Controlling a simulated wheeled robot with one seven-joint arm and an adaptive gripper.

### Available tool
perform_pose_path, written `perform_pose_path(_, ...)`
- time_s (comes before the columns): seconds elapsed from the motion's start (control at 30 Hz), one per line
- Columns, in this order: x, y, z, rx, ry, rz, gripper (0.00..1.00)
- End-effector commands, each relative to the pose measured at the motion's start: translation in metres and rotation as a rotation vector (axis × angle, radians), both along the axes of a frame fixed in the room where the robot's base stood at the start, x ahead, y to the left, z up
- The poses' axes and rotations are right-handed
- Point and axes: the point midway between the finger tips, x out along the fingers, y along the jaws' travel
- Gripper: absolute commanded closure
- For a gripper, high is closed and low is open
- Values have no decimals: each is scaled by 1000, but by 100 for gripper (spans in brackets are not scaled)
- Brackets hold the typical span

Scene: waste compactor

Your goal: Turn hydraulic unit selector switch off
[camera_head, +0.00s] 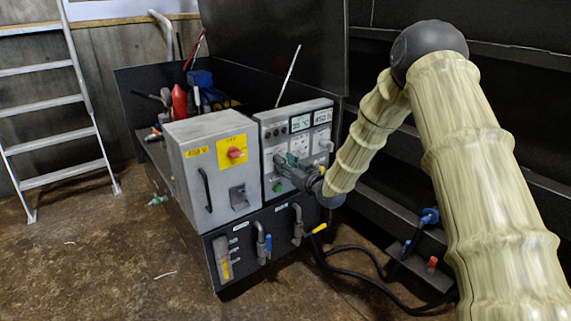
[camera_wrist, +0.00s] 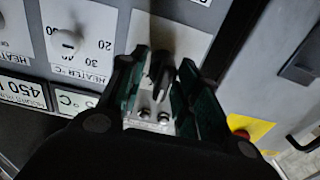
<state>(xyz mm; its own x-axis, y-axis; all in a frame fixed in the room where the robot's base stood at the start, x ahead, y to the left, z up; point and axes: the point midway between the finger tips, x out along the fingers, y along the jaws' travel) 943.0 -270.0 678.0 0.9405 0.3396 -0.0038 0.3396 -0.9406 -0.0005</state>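The hydraulic unit's light grey control panel (camera_head: 293,122) carries displays, dials and buttons. My gripper (camera_head: 281,162) is at the lower left of this panel, its fingers pointing at the panel face. In the wrist view, my gripper (camera_wrist: 163,64) has its two dark green fingers apart, one on each side of a small black switch handle (camera_wrist: 158,72). A gap shows between the handle and the fingers, though contact lower down cannot be told. The switch's label and its base are partly hidden. In the head view my gripper hides the switch.
A grey cabinet (camera_head: 187,172) with a red knob on a yellow plate (camera_head: 233,152) stands left of the panel. A white heater dial (camera_wrist: 66,43) is beside the fingers. Pipes with valve handles (camera_head: 297,222) are below, black hoses (camera_head: 365,275) lie right, and a ladder (camera_head: 52,102) stands left.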

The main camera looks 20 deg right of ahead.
Motion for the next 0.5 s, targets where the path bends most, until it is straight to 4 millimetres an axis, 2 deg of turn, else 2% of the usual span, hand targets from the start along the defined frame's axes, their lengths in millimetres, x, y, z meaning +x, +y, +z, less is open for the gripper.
perform_pose_path(0.27, -1, 0, 2, 1, -3, 1, 67)
perform_pose_path(0.37, -8, -2, 2, 2, -2, 1, 67)
perform_pose_path(0.5, -27, -9, 2, 4, -1, 0, 67)
